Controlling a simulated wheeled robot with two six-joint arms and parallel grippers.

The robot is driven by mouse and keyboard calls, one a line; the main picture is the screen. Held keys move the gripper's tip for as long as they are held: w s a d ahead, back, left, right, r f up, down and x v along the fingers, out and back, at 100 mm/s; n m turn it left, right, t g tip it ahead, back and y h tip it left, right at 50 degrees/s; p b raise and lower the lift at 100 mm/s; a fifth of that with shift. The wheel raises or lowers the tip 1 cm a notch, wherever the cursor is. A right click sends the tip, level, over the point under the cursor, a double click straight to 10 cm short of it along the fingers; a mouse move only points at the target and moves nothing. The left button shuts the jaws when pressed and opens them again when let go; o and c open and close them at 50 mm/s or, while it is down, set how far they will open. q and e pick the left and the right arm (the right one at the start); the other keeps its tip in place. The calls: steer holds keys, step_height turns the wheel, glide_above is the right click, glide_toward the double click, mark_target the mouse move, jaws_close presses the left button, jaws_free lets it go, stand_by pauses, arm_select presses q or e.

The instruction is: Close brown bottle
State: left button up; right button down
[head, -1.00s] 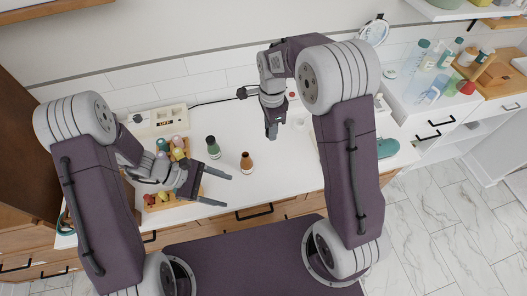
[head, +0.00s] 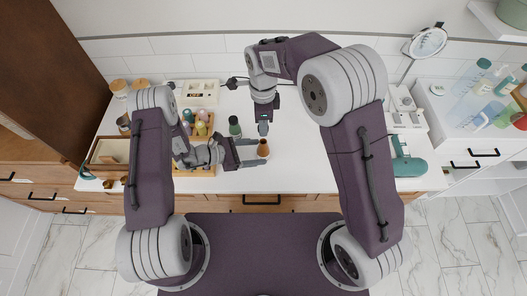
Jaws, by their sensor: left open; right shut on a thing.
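The brown bottle (head: 263,149) stands upright on the white counter, near the middle of the head view. My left gripper (head: 252,153) is open and comes in from the left. Its two fingers reach to the bottle's left side, one behind and one in front; I cannot tell whether they touch it. My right gripper (head: 263,129) points down just behind the bottle, near its top. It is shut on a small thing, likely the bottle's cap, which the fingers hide.
A green bottle (head: 234,127) stands close behind my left gripper. A wooden rack (head: 208,118) with several colored items is to the left. A white box (head: 201,92) sits at the back. The counter's front middle is clear.

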arm_select(q)
steer(key=x, duration=0.6)
steer(key=shift+d+f, duration=0.1)
steer(key=shift+f, duration=0.05)
steer(key=shift+w, duration=0.1)
jaws_close()
